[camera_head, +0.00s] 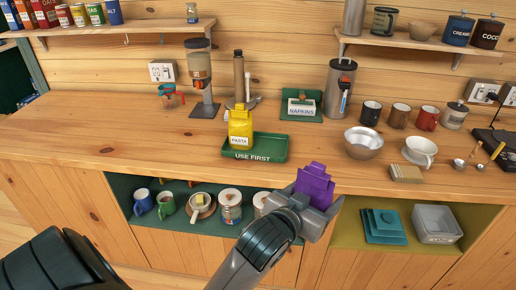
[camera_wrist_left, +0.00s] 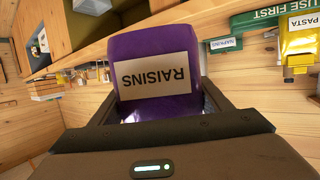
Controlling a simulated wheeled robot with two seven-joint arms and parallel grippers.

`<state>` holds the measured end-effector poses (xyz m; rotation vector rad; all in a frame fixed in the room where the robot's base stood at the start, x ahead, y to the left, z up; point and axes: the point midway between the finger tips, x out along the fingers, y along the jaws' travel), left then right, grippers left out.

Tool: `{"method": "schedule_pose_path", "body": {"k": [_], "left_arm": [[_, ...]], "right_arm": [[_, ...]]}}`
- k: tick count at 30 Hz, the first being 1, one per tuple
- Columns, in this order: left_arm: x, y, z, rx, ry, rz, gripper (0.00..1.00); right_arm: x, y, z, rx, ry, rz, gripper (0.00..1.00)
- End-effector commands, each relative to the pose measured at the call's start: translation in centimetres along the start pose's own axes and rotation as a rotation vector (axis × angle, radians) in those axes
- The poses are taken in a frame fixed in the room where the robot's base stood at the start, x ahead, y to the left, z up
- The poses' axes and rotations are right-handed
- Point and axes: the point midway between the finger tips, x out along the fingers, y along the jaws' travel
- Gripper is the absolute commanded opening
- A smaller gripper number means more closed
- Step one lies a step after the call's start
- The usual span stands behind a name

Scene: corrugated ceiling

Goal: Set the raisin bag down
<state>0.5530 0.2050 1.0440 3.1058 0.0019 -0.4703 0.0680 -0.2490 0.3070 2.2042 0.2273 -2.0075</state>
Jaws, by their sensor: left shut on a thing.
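The purple raisin bag (camera_head: 315,182) is held by my left gripper (camera_head: 312,203) in front of the counter's front edge, above the lower shelf openings. Its label reads RAISINS in the left wrist view (camera_wrist_left: 155,78), where it appears upside down between the two fingers. My left gripper is shut on the bag. The bag looks upright in the head view and is apart from the counter. My right gripper is not in view.
A green USE FIRST tray (camera_head: 262,156) on the wooden counter (camera_head: 70,125) holds a yellow pasta bag (camera_head: 240,128) at its left; its right part is empty. A metal bowl (camera_head: 363,143) and white cup (camera_head: 419,151) stand further right. Counter between tray and bowl is clear.

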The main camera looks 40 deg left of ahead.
Motion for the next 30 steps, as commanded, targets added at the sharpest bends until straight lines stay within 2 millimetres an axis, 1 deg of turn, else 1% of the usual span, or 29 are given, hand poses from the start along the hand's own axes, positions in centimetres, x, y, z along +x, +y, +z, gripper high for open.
{"method": "schedule_pose_path", "body": {"k": [5, 8, 11, 14, 19, 21, 24, 27, 30], "left_arm": [[1.1, -0.9, -1.3, -0.008, 0.002, -0.022, 0.4], [2.6, -2.3, -2.7, -0.019, 0.001, -0.053, 0.4], [4.7, -4.4, -4.6, -0.034, 0.0, -0.099, 0.4], [7.2, -7.2, -6.6, -0.051, 0.0, -0.153, 0.4], [11.6, -12.7, -9.2, -0.084, -0.002, -0.25, 0.4], [13.1, -14.8, -9.9, -0.094, -0.003, -0.286, 0.4], [15.0, -17.4, -10.3, -0.109, -0.002, -0.328, 0.4], [16.4, -19.2, -10.2, -0.116, -0.002, -0.359, 0.4], [17.4, -20.4, -9.9, -0.122, -0.001, -0.379, 0.4]], "right_arm": [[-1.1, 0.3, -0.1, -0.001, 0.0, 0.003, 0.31], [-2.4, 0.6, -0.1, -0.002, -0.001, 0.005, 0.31], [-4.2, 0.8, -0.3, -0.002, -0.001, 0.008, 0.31], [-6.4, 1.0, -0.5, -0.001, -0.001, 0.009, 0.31], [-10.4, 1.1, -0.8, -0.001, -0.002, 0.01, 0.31], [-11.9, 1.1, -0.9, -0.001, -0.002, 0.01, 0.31], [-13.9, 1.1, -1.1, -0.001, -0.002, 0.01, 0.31], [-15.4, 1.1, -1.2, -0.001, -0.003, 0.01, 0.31], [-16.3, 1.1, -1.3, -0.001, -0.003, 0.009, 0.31]]}}
